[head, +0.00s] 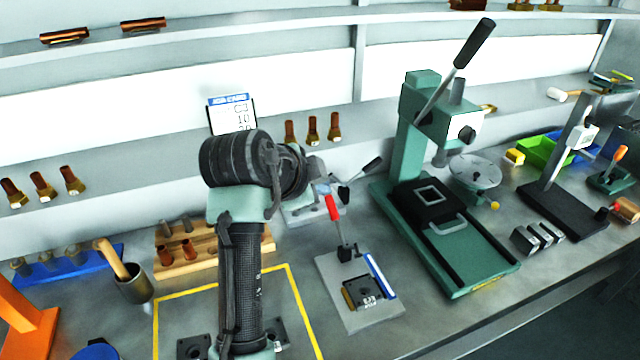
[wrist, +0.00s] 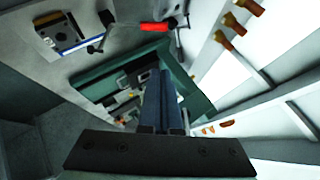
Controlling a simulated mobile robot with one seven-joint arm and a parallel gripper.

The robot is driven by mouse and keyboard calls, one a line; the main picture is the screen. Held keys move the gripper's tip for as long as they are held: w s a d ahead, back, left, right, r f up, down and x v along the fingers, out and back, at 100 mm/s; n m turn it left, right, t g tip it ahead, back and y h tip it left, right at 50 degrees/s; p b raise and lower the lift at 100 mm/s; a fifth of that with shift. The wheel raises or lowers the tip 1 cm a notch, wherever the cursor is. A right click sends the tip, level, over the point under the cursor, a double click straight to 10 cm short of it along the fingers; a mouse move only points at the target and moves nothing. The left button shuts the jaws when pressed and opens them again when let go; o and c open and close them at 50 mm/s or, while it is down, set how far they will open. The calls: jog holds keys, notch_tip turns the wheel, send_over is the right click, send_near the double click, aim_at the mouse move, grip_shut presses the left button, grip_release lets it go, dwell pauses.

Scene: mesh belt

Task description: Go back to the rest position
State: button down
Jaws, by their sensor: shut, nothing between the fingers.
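My gripper (wrist: 162,78) shows in the wrist view with its two dark fingers side by side, shut and empty. Beyond the fingertips lies the green base of the press (wrist: 102,82). In the head view my arm rises from the front of the bench and bends at the top. My gripper is largely hidden there behind the arm's wrist, so its fingers are not clear. The arm's end is above the back of the bench, left of the green arbor press (head: 420,120).
A toggle-clamp fixture (head: 334,290) with a red handle stands right of my arm. A wooden rack (head: 215,252) and a cup with a handled tool (head: 134,289) stand left. A job card (head: 232,114) is behind. A yellow-outlined area (head: 295,292) surrounds my arm's lower part.

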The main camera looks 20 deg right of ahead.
jog(key=s+a+r+n+t+p, duration=0.1)
jog(key=a+r+n+t, duration=0.3)
jog(key=r, duration=0.7)
jog(key=a+r+n+t, duration=0.2)
jog(key=r+n+t, duration=0.4)
jog(key=r, duration=0.5)
jog(key=s+a+r+n+t+y, duration=0.3)
jog(key=s+a+r+n+t, duration=0.1)
jog(key=s+r, duration=0.4)
jog(key=s+a+r+n+t+y, duration=0.4)
jog(key=s+a+r+n+t, duration=0.1)
jog(key=s+r, duration=0.4)
jog(key=shift+s+a+r+n+t+p, duration=0.2)
jog(key=shift+s+n+t+p, duration=0.15)
jog(key=shift+s+n+t, duration=0.4)
